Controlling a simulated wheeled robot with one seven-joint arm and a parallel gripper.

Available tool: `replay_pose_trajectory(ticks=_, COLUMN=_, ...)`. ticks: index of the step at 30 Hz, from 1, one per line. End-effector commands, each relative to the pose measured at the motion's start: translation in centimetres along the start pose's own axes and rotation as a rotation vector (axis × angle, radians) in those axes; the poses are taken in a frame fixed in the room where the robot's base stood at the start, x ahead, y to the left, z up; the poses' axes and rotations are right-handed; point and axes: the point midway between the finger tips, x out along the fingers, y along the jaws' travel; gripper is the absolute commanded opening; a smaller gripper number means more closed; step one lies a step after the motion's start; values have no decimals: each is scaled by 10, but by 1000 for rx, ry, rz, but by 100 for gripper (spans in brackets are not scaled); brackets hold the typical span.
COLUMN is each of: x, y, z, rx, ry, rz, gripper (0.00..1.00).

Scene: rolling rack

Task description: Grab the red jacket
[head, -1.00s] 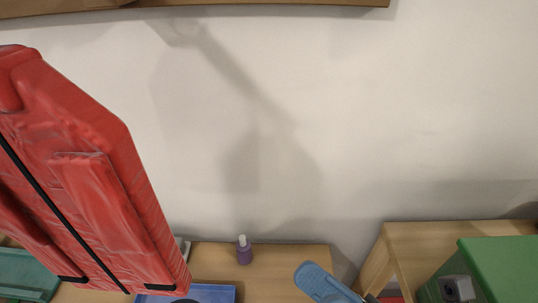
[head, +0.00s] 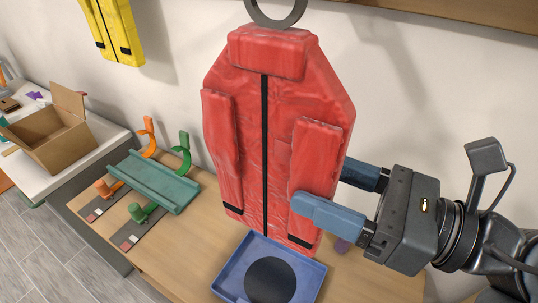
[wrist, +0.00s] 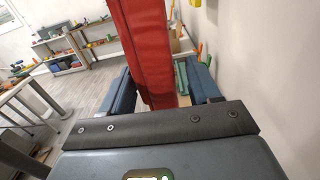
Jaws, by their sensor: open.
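The red jacket (head: 285,140) hangs upright in the middle of the head view, with a black line down its front and a grey ring (head: 276,12) at its top. My gripper (head: 320,190) is open at the jacket's right sleeve edge. One blue finger lies in front of the sleeve and the other is partly hidden behind it. In the wrist view the jacket (wrist: 148,45) stands between the two spread fingers of my gripper (wrist: 160,75), with a gap visible on the right side. Contact with the left finger is unclear.
Below the jacket is a wooden table with a blue tray (head: 228,273) and a teal tray (head: 158,182). A yellow jacket (head: 113,30) hangs at upper left. A cardboard box (head: 50,143) stands at far left.

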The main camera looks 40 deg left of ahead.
Motion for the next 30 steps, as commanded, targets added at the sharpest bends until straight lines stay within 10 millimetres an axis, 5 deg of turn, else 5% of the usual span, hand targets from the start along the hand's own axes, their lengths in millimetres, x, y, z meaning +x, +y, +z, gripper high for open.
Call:
replay_pose_trajectory(ticks=9, x=41, y=0, z=8, rx=2, ry=-1, rz=3, gripper=62)
replay_pose_trajectory(ticks=20, x=49, y=-1, z=6, rx=2, ry=-1, rz=-1, gripper=61)
replay_pose_trajectory(ticks=30, x=48, y=-1, z=7, rx=2, ry=-2, rz=-1, gripper=28)
